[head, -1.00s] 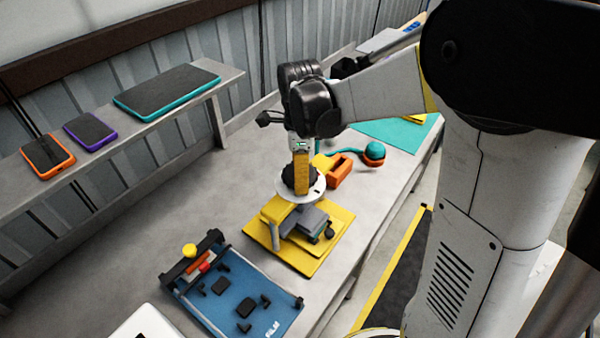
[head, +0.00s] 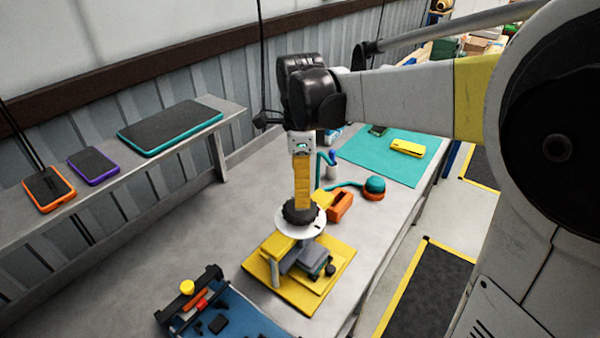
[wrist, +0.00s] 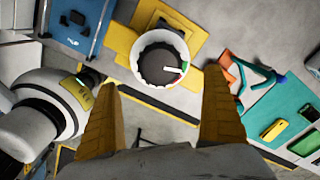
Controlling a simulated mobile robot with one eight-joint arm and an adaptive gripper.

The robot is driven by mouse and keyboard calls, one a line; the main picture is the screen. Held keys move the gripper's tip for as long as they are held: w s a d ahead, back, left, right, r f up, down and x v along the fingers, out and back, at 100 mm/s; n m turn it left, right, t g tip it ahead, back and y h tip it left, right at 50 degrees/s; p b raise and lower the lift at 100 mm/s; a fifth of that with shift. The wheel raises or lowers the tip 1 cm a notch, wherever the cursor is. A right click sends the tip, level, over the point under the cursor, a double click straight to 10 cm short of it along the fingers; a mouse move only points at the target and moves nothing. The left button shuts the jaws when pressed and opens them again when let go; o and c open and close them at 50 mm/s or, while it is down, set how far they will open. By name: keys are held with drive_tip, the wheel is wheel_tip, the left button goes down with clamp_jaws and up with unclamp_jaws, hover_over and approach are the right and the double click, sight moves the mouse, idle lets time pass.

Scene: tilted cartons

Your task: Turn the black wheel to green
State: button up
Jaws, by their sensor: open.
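The black wheel (wrist: 160,62) sits on a round white disc (wrist: 142,38) on a yellow stand (wrist: 120,40). In the wrist view a white mark lies at the wheel's right side, with a small green spot (wrist: 184,67) beside it at the disc's edge. In the head view the wheel (head: 300,214) is partly hidden behind my finger. My gripper (wrist: 160,80) is open, its yellow fingers apart on either side of the wheel's lower part in the wrist view. In the head view my gripper (head: 302,203) points down just over the wheel; whether it touches cannot be told.
A blue board (head: 232,318) with black parts lies at the front left of the grey table. An orange block (head: 340,206) and a teal ball (head: 375,185) stand behind the wheel. A teal mat (head: 385,160) lies further back. Tablets lie on the left shelf (head: 150,160).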

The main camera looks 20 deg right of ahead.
drive_tip(key=shift+r, duration=1.75)
drive_tip(key=s+f+n+t+b, duration=0.7)
drive_tip(key=s+f+n+b, duration=0.5)
drive_tip(key=n, duration=0.9)
wheel_tip(320, 180, up, 11)
drive_tip(key=n+g+p, duration=0.7)
drive_tip(key=n+p, duration=0.8)
drive_tip(key=p, duration=0.3)
hover_over(300, 212)
drive_tip(key=w, duration=0.2)
drive_tip(key=shift+s+d+f+n, duration=0.2)
drive_tip(key=shift+d+f+n, duration=0.05)
drive_tip(key=shift+d+n, duration=0.05)
wheel_tip(300, 212, down, 11)
drive_tip(key=b, duration=0.2)
drive_tip(key=shift+r+b, duration=0.2)
drive_tip(key=shift+b, duration=0.1)
